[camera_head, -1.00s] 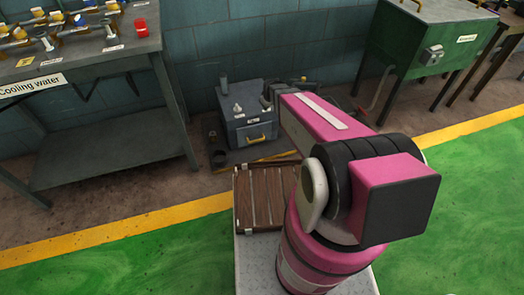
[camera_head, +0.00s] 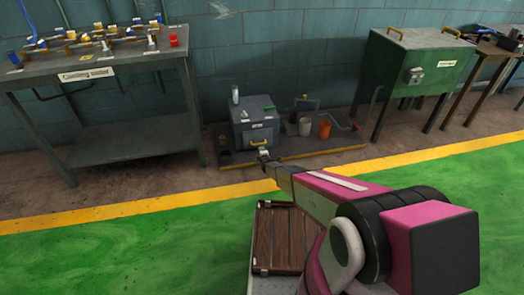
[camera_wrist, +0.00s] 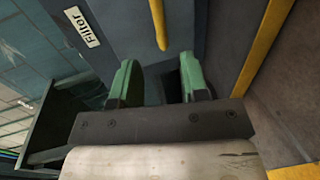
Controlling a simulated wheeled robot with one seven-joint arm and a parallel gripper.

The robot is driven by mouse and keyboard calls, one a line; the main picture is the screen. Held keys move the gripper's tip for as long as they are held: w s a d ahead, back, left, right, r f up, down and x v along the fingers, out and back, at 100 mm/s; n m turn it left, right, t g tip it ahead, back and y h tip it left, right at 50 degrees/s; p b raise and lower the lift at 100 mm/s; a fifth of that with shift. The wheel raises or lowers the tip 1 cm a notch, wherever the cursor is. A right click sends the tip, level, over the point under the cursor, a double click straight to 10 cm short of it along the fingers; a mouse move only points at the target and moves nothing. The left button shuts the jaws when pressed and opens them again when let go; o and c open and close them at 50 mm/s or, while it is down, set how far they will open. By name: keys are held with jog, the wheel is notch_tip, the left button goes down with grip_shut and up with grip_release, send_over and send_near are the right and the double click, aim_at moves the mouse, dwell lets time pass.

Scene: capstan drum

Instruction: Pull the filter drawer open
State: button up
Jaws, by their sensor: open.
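The blue-grey filter box (camera_head: 256,122) stands low against the tiled wall. A yellow handle (camera_head: 257,143) is on its front, below a white label. In the wrist view the "Filter" label (camera_wrist: 82,27) and the yellow handle (camera_wrist: 158,22) are close and tilted. My gripper (camera_head: 264,157) is in front of the box, at handle height in the head view. In the wrist view its green fingers (camera_wrist: 158,75) are open and empty. The handle's near end lies just beyond the fingertips, in line with the gap. I cannot tell whether the drawer stands slightly out.
A bench (camera_head: 110,67) stands left, a green cabinet (camera_head: 420,62) right.

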aim_at(258, 144)
jog(key=x, duration=1.1)
jog(key=shift+s, duration=0.1)
grip_shut()
